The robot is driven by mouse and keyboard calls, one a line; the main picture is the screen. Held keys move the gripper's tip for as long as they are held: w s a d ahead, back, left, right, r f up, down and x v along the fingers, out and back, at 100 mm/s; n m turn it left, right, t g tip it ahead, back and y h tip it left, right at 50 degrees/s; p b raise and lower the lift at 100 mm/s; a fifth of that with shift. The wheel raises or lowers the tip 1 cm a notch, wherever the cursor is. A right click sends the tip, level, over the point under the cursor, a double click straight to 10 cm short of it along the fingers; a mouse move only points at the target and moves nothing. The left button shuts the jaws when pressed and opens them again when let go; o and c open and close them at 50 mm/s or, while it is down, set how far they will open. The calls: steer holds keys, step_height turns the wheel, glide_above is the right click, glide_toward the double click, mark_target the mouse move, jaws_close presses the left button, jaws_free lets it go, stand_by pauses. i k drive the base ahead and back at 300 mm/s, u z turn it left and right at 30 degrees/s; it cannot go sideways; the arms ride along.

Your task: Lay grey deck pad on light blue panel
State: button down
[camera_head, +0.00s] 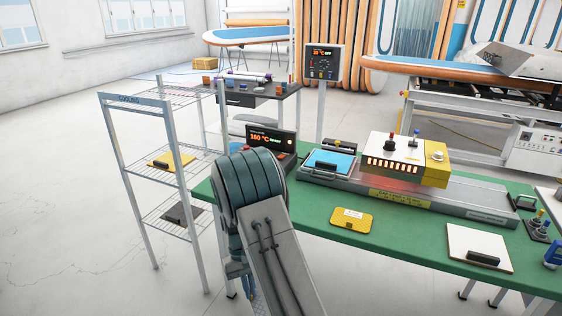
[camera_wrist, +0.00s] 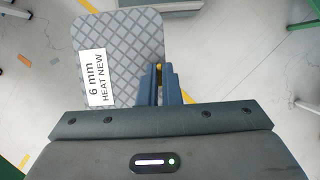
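A grey deck pad (camera_wrist: 135,32) with a diamond pattern and a white label "6 mm HEAT NEW" shows face-on in the wrist view. My gripper (camera_wrist: 159,72) has its blue fingers close together over the pad's right edge. A bit of yellow shows between the fingertips. I cannot tell whether they grip the pad or only overlap it in view. The gripper body hides the pad's lower edge. The light blue panel (camera_head: 342,159), with a dark handle, lies on the left part of the grey track on the green table. In the head view I cannot make out my gripper or this pad.
A glowing heater (camera_head: 390,165) stands over the track (camera_head: 455,207), right of the panel. A yellow plate (camera_head: 352,220) and white plate (camera_head: 465,240) lie on the green table (camera_head: 400,242). A wire cooling rack (camera_head: 148,110) stands left.

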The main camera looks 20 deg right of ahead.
mark_target(331, 159)
steer(key=u, duration=1.3)
steer(key=i, duration=1.55)
steer(key=z, duration=3.1)
